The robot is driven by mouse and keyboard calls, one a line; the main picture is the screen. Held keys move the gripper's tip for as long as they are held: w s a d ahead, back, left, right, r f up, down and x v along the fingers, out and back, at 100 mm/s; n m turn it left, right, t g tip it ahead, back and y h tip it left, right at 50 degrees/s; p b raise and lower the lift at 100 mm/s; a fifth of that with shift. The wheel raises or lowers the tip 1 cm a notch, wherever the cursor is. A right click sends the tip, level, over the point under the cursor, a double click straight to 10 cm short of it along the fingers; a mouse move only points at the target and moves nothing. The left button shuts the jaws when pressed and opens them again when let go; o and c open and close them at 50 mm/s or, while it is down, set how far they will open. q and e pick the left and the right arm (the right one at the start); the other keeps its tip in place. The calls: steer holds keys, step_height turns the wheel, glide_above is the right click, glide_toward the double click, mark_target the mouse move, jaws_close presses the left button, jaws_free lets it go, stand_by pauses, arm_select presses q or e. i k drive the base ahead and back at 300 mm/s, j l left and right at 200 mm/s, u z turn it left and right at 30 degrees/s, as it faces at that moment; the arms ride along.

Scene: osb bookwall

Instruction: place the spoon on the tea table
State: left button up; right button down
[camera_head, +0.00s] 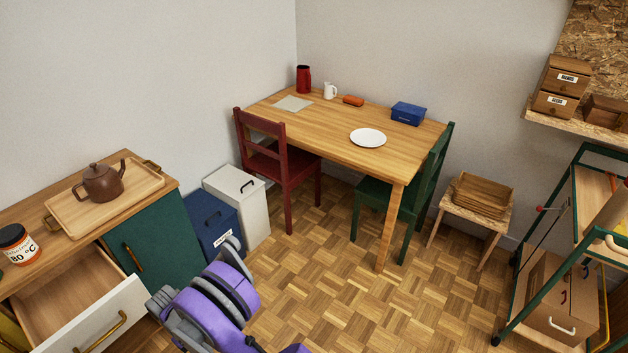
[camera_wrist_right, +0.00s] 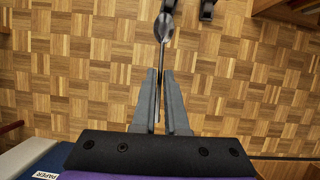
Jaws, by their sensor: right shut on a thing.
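The spoon (camera_wrist_right: 164,28) is metal, with its bowl pointing to the top of the right wrist view. My right gripper (camera_wrist_right: 159,74) is shut on its handle and holds it above the parquet floor. A purple arm of mine shows at the bottom of the head view; no fingers or spoon can be made out there. A wooden table (camera_head: 310,128) stands in the corner with a white plate (camera_head: 368,138) on it. A cabinet top at left bears a wooden tray (camera_head: 75,222) with a brown teapot (camera_head: 103,183). I cannot tell which is the tea table.
An open drawer (camera_head: 70,290) juts out at lower left. Blue (camera_head: 212,222) and white (camera_head: 237,200) bins stand beside the cabinet. Red (camera_head: 287,165) and green (camera_head: 400,195) chairs flank the table. A stool (camera_head: 470,219) and a green-framed cart (camera_head: 545,225) stand at right.

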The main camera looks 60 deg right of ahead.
mark_target(339, 132)
steer(key=i+l+z, duration=0.15)
steer(key=z, duration=0.2)
steer(key=i+l+z, duration=0.2)
steer(key=z, duration=0.15)
steer(key=i+l+z, duration=0.2)
steer(key=z, duration=0.15)
steer(key=i+l+z, duration=0.15)
steer(key=i, duration=0.25)
steer(key=i+l+z, duration=0.1)
steer(key=i+l, duration=0.15)
steer(key=i, duration=0.15)
steer(key=i+l+z, duration=0.15)
steer(key=i, duration=0.25)
